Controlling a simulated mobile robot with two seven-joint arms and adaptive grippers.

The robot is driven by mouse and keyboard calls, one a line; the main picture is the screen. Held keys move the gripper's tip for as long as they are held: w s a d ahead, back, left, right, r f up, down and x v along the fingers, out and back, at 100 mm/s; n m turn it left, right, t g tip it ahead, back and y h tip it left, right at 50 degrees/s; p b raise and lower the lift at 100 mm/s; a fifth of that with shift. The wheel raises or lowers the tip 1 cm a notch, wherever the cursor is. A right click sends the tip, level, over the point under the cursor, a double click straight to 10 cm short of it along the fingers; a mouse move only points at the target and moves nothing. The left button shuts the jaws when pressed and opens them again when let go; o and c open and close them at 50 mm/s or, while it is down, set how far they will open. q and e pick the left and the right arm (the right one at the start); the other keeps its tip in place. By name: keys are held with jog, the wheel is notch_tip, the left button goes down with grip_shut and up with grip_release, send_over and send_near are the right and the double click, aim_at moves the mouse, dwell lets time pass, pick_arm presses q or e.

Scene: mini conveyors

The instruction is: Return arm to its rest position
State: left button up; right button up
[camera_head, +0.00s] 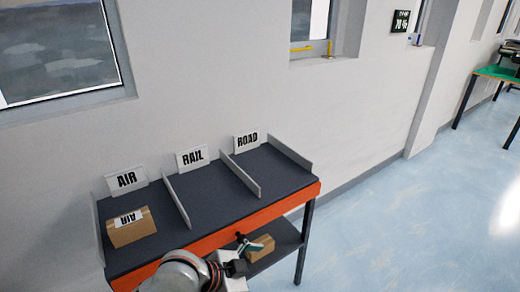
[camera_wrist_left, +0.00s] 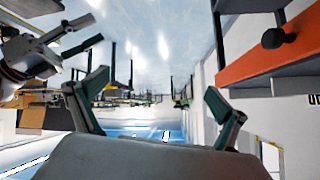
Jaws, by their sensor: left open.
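My left gripper (camera_head: 248,245) is in front of the sorting table's front edge in the head view, at the bottom centre. In the left wrist view its two teal-grey fingers stand wide apart with nothing between them (camera_wrist_left: 157,82). My right gripper (camera_wrist_left: 92,30) shows at the upper left of the left wrist view, with its fingers apart and empty. It does not show in the head view.
The sorting table (camera_head: 211,239) has bays signed AIR (camera_head: 127,179), RAIL (camera_head: 192,158) and ROAD (camera_head: 246,142). A box labelled AIR (camera_head: 131,234) sits in the AIR bay. Another box (camera_head: 262,247) lies on the lower shelf.

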pick_arm(q)
jog(key=s+a+f+n+t+y, duration=0.3)
jog(key=s+a+f+n, duration=0.2)
jog(key=a+f, duration=0.3)
jog(key=s+a+f+n+t+y, duration=0.2)
jog(key=s+a+f+n, duration=0.3)
jog(key=a, duration=0.9)
notch_tip(320, 180, down, 3)
jog(key=shift+s+a+f+n+t+y, duration=0.1)
jog(key=shift+s+a+n+t+y, duration=0.1)
jog(key=shift+s+n+t+y, duration=0.4)
